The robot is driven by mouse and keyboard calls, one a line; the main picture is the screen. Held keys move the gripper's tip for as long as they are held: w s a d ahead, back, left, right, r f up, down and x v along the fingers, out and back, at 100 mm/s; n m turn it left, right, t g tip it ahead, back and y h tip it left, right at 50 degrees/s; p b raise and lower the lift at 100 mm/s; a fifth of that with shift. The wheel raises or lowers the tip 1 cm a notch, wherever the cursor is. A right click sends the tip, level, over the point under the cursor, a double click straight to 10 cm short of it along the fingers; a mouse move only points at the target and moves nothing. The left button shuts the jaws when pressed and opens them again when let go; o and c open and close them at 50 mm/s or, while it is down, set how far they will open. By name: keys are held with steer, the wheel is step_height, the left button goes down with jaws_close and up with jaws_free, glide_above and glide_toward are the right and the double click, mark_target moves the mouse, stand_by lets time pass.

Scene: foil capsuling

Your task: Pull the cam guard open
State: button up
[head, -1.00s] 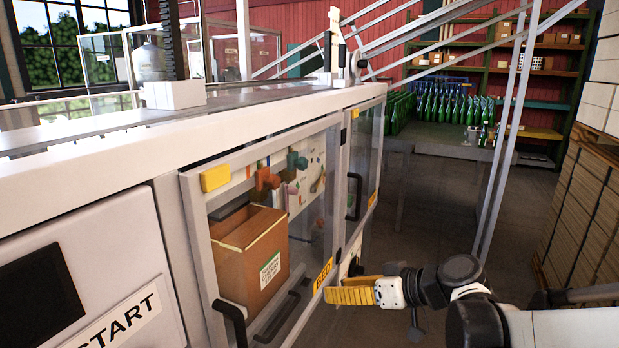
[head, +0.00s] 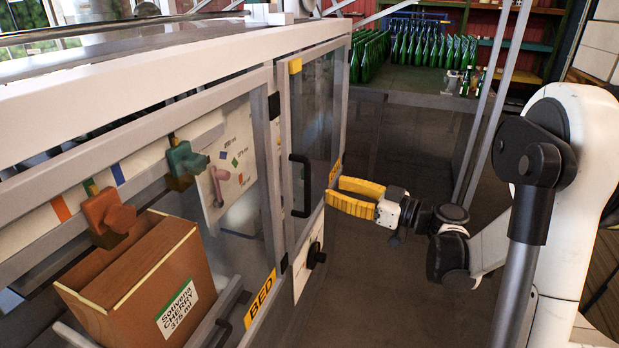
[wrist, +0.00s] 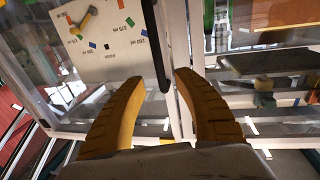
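The guard door that I take for the cam guard (head: 318,115) is the far clear panel in a grey frame, with a yellow block at its top corner and a partly hidden yellow label. It looks closed. Its black bar handle (head: 296,186) stands upright on the near side; the handle also shows in the wrist view (wrist: 160,45). My gripper (head: 332,191) has yellow fingers and is open and empty at the door's lower right. In the wrist view, my gripper (wrist: 158,80) has the handle's end showing between its fingertips; I see no grip on it.
The nearer guard has a yellow BED label (head: 260,298). A cardboard box (head: 140,275) stands behind it. A black knob (head: 317,255) sticks out on a white panel below the far door. A table with green bottles (head: 430,55) stands behind.

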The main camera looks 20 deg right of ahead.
steer(key=b+x, duration=0.1)
steer(key=x, duration=0.7)
steer(key=shift+w+a+b, duration=0.1)
steer(key=shift+w+b, duration=0.05)
steer(key=shift+b, duration=0.25)
jaws_close()
